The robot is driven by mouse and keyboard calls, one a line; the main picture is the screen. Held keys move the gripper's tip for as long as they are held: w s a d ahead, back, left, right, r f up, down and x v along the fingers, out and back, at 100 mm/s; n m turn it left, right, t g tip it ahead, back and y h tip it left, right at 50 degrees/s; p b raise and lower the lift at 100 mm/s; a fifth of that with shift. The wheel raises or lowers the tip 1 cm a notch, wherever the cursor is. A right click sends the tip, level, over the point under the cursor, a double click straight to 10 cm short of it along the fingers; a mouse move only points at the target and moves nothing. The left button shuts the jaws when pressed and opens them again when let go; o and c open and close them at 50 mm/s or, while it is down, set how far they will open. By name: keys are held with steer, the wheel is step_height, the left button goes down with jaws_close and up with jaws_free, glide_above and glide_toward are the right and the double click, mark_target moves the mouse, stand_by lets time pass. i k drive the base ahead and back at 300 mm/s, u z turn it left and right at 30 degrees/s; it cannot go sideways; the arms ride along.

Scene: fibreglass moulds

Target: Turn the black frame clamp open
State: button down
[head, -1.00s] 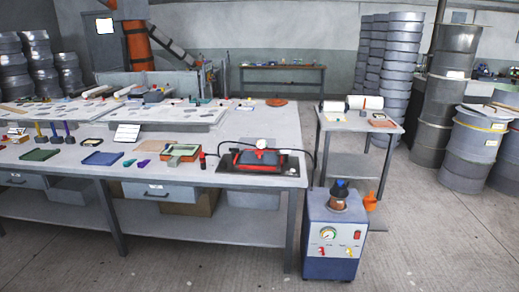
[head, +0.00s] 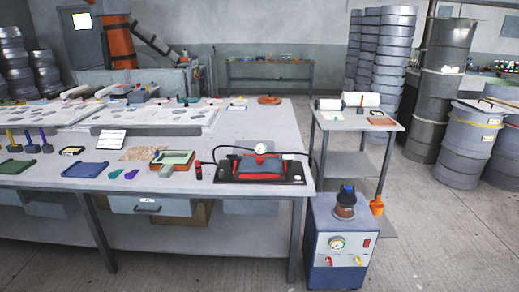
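My gripper is not in view.
The long table (head: 70,183) carries a green piece in a frame (head: 172,157), blue and green trays and small tools. A black hose runs near a blue-and-white pump unit (head: 338,245) at the table's right end. A side table (head: 340,122) stands behind.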

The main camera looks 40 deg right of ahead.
mark_target(231, 157)
steer(key=z, duration=0.15)
steer(key=i, duration=0.7)
steer(key=z, duration=0.75)
steer(key=i, duration=0.55)
steer(key=z, duration=0.35)
